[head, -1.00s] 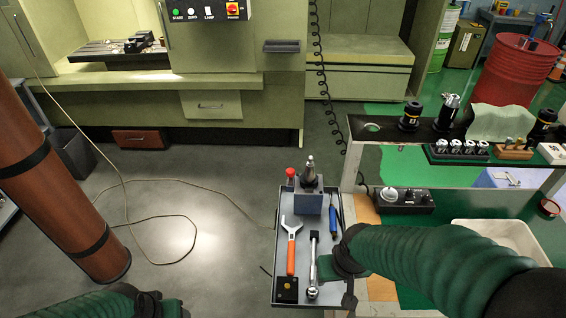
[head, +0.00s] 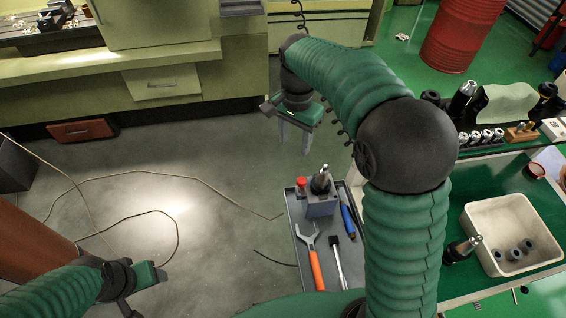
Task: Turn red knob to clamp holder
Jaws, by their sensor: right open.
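A pointed metal tool holder (head: 321,182) sits upright in the block. My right gripper (head: 294,150) is open and empty, with its fingers pointing down. It appears above and slightly behind the knob in the picture, apart from it. My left gripper (head: 128,303) is at the lower left, far from the tray. Its fingers are dark and show too little to tell their opening.
The green bench at right holds a white bin (head: 480,225) and tool holders.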

